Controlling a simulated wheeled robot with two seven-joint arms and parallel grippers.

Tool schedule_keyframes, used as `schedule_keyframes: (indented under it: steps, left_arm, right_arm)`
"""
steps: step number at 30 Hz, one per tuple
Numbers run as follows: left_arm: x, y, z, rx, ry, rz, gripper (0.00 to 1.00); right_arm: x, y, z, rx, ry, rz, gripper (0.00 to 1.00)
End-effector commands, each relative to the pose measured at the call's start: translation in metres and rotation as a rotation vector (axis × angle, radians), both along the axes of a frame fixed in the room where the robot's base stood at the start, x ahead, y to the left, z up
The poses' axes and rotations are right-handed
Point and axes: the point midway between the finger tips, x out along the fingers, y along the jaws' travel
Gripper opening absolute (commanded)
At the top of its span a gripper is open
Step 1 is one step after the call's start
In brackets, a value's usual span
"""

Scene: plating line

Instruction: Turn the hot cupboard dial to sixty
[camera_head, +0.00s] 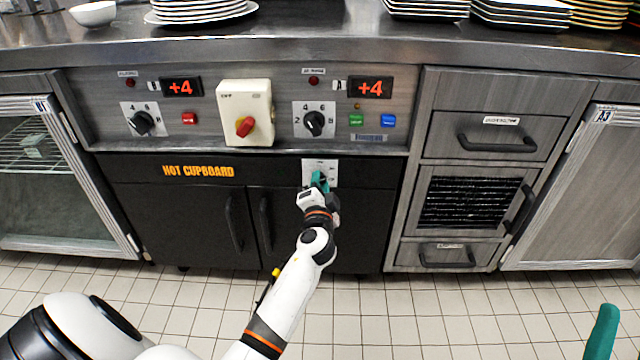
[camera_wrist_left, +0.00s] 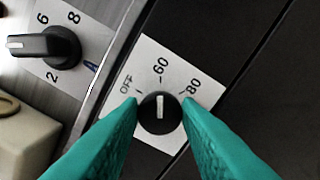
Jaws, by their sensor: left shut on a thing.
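The hot cupboard dial (camera_wrist_left: 160,113) is a round black knob with a white pointer line on a white plate marked OFF, 60 and 80. In the left wrist view its pointer line points up, roughly at the 60 mark. My left gripper (camera_wrist_left: 160,103) is shut on the dial, one teal finger on each side. In the head view the left gripper (camera_head: 320,182) is at the dial's white plate (camera_head: 322,164) and hides the knob. One teal finger of my right gripper (camera_head: 602,335) shows at the lower right edge, away from the panel.
Above are a left black knob (camera_head: 143,123), a right black knob (camera_head: 314,123), a red switch on a cream box (camera_head: 233,98), and two red displays. The black cupboard doors (camera_head: 180,220) are closed. Plates are stacked on the steel counter (camera_head: 320,45). The tiled floor in front is clear.

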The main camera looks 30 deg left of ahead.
Motion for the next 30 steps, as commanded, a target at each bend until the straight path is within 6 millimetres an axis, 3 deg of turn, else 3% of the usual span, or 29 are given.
schedule_keyframes:
  steps: [16, 17, 20, 30]
  left_arm:
    - [0.001, -0.0004, 0.0022, 0.022, 0.008, -0.003, 0.08]
    - [0.001, -0.0005, 0.0021, 0.022, 0.008, -0.002, 0.34]
    - [0.0008, -0.0004, 0.0019, 0.022, 0.009, -0.002, 0.5]
    - [-0.0022, -0.002, 0.0005, 0.02, 0.011, -0.002, 0.51]
  right_arm:
    - [0.0018, 0.0, -0.0011, -0.004, 0.013, -0.002, 0.36]
    - [0.0018, 0.0, -0.0011, -0.004, 0.013, -0.002, 0.36]
    - [0.0018, 0.0, -0.0011, -0.004, 0.013, -0.002, 0.36]
    - [0.0019, 0.0, -0.0008, -0.004, 0.014, -0.001, 0.36]
